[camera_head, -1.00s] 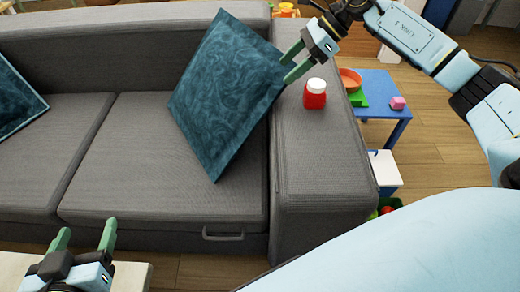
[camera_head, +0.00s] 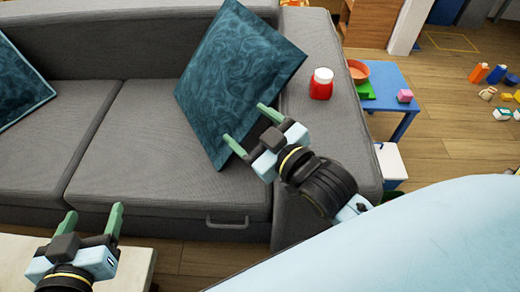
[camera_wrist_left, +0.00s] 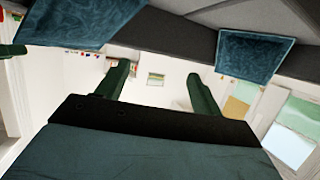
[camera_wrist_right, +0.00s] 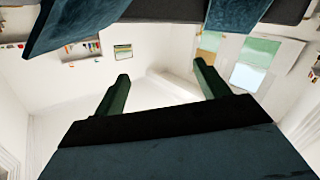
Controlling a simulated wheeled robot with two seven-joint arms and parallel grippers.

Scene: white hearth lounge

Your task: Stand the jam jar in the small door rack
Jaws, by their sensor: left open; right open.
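The jam jar (camera_head: 321,84) is a small red jar with a white lid. It stands upright on the grey sofa's right armrest (camera_head: 318,130) in the head view. My right gripper (camera_head: 244,129) is open and empty, in front of the teal cushion, to the left of and nearer than the jar. It also shows open in the right wrist view (camera_wrist_right: 160,88). My left gripper (camera_head: 94,219) is open and empty at the lower left, over a pale table edge, and shows in the left wrist view (camera_wrist_left: 158,85). No door rack is recognisable in any view.
A teal cushion (camera_head: 235,75) leans against the sofa beside the armrest. A small white box (camera_head: 389,163) stands below. Several small items lie on the floor at far right.

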